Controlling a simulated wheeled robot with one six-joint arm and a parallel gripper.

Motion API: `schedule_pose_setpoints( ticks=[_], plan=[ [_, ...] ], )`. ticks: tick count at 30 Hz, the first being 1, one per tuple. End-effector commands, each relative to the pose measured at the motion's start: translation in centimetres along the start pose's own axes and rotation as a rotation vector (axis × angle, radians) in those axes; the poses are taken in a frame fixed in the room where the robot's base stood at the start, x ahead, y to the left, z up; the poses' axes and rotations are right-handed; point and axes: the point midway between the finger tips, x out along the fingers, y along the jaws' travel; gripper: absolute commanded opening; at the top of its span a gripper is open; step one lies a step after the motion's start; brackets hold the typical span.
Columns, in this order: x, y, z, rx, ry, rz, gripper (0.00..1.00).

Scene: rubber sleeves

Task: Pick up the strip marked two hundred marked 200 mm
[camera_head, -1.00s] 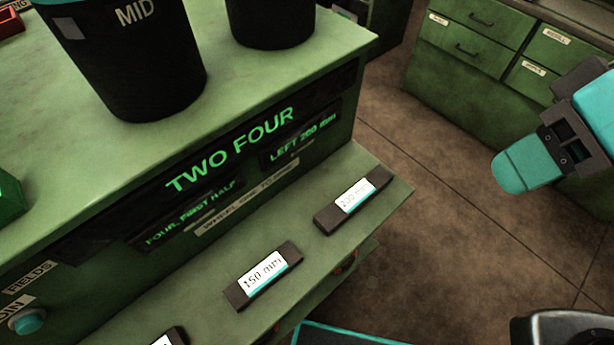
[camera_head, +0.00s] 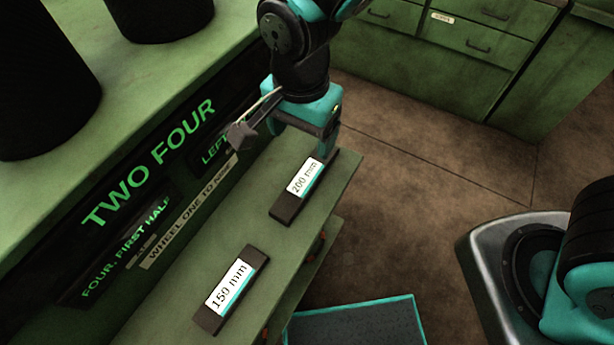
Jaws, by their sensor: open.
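The strip marked 200 mm (camera_head: 286,207) is a dark flat bar with a white and teal label. It lies on the green ledge near its far right end. My gripper (camera_head: 284,143) is above the ledge at the strip's far end, with its fingers apart, one to the left and one to the right. Nothing shows between the fingers. The right finger overlaps the strip's far end in the picture; I cannot tell whether it touches. A second strip marked 150 mm (camera_head: 258,262) lies on the ledge nearer to me.
Two black bins (camera_head: 35,85) stand on the bench top at upper left. Green drawers (camera_head: 470,40) are at the back. A teal-edged mat (camera_head: 365,322) is below the ledge.

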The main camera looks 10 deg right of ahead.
Motion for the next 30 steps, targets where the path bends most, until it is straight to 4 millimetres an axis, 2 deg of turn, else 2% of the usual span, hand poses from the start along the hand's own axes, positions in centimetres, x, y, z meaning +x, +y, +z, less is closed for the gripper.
schedule_pose_setpoints(
  ticks=[3, 9, 19, 25, 30],
  plan=[
    [2.8, 0.2, -0.1, 0.0, -0.002, 0.008, 0.78],
    [6.8, 0.2, -0.1, 0.0, -0.002, 0.005, 0.78],
    [9.4, 0.2, -0.4, 0.0, -0.002, 0.003, 0.78],
    [12.2, 0.2, -0.9, -0.001, -0.002, 0.005, 0.78],
    [13.6, 0.1, -0.9, -0.002, -0.002, 0.0, 0.78]
  ],
)
